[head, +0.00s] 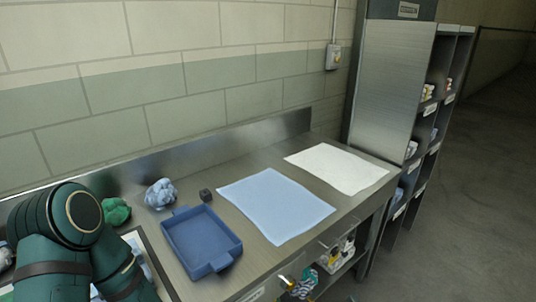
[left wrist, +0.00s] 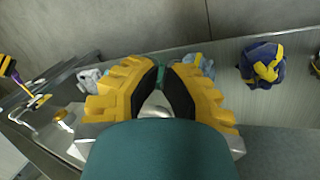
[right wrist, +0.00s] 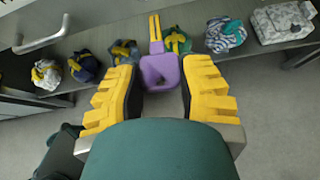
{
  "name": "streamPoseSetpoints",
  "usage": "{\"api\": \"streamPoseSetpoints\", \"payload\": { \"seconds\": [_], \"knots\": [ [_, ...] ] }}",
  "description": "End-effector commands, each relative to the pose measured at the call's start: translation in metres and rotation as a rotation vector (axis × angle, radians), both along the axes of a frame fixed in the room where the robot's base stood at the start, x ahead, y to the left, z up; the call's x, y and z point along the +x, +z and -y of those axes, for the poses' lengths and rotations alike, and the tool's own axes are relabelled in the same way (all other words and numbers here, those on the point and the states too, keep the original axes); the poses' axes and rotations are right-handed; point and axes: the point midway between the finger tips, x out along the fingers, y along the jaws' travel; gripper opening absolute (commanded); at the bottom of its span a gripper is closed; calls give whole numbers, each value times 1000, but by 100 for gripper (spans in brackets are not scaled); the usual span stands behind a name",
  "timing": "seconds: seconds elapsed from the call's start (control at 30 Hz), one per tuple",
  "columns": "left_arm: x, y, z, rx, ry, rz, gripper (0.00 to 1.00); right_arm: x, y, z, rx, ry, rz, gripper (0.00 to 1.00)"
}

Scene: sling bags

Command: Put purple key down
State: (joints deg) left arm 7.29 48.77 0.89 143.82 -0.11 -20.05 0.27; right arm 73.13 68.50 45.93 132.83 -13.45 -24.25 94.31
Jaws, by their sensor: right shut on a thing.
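The purple key (right wrist: 160,71) has a flat purple head and a yellow two-pronged shaft. In the right wrist view it stands between the fingers of my right gripper (right wrist: 160,75), which is shut on its head. The shaft points away from the gripper. In the right wrist view, bags on a lower shelf lie behind the key. My left gripper (left wrist: 162,75) shows in the left wrist view with its fingertips close together. I cannot tell whether they touch, and no held thing is clear. Neither gripper is clearly visible in the head view.
The metal worktop holds a blue tray (head: 203,245), a blue mat (head: 276,205), a white mat (head: 337,168), a small dark block (head: 206,195), a blue-grey bundle (head: 160,194) and a green bundle (head: 115,211). A shelf rack (head: 440,110) stands at right. The mats look bare.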

Motion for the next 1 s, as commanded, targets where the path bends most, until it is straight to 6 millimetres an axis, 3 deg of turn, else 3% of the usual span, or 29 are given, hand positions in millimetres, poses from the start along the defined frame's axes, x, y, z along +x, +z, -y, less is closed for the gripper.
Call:
{"api": "streamPoseSetpoints", "payload": {
  "seconds": [0.3,0.5,0.7,1.0],
  "knots": [
    [0,0,0,0,0,1,0,57,77,-5,3,-341,3,0],
    [0,0,0,0,0,1,0,65,113,-3,3,-528,0,0],
    [0,0,0,0,0,1,0,63,130,-1,1,-622,1,0],
    [0,0,0,0,0,1,0,61,133,0,-1,-643,0,0]
  ]
}}
